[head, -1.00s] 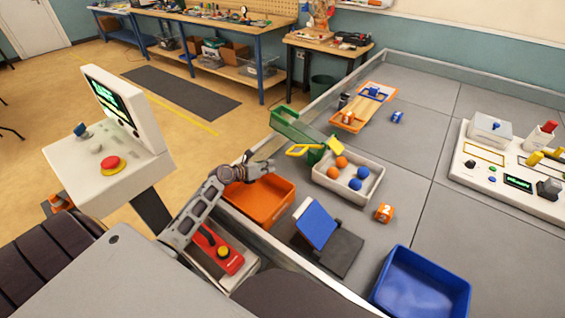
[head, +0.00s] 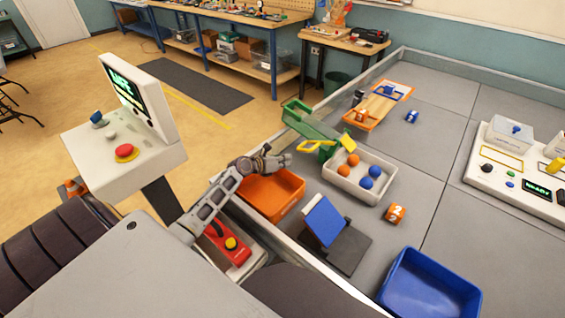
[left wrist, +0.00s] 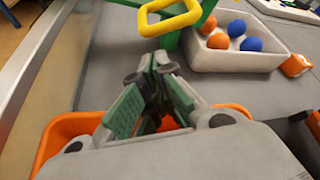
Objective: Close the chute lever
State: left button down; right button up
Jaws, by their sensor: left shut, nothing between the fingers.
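The green chute (head: 312,122) stands at the left edge of the field in the head view. Its yellow loop-shaped lever (head: 309,146) sticks out to the left from the chute's lower end. In the left wrist view the lever (left wrist: 170,17) shows at the top, just beyond my fingertips. My left gripper (head: 281,160) is shut and empty, above the orange bin, close to the lever with a small gap. It also shows in the left wrist view (left wrist: 152,70). My right gripper is not in view.
The white tray (head: 337,181) with orange and blue balls stands below the chute. The orange bin (head: 254,205) is under my left gripper. A blue ramp (head: 324,221), an orange cube (head: 396,213) and a blue bin (head: 394,291) lie nearer. A console (head: 105,172) stands left.

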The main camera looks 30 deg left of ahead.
pick_arm(q)
jog(key=b+x, duration=0.1)
jog(key=x, duration=0.5)
jog(key=shift+b, duration=0.4)
jog(key=shift+w+d+f, duration=0.1)
jog(key=shift+w+f, duration=0.05)
jog(key=shift+w, duration=0.25)
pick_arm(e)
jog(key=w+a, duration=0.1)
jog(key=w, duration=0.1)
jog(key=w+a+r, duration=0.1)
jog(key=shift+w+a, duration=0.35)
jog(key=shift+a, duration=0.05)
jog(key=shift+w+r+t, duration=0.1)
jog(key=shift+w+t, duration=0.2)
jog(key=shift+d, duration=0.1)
pick_arm(q)
jog(key=shift+p, duration=0.5)
jog(key=shift+r, duration=0.25)
jog(key=shift+a+r+p, duration=0.1)
jog(key=shift+a+p, duration=0.1)
jog(key=shift+p, duration=0.2)
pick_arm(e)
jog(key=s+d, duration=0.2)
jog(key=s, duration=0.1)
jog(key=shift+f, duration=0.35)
pick_arm(q)
jog(key=shift+y, duration=0.3)
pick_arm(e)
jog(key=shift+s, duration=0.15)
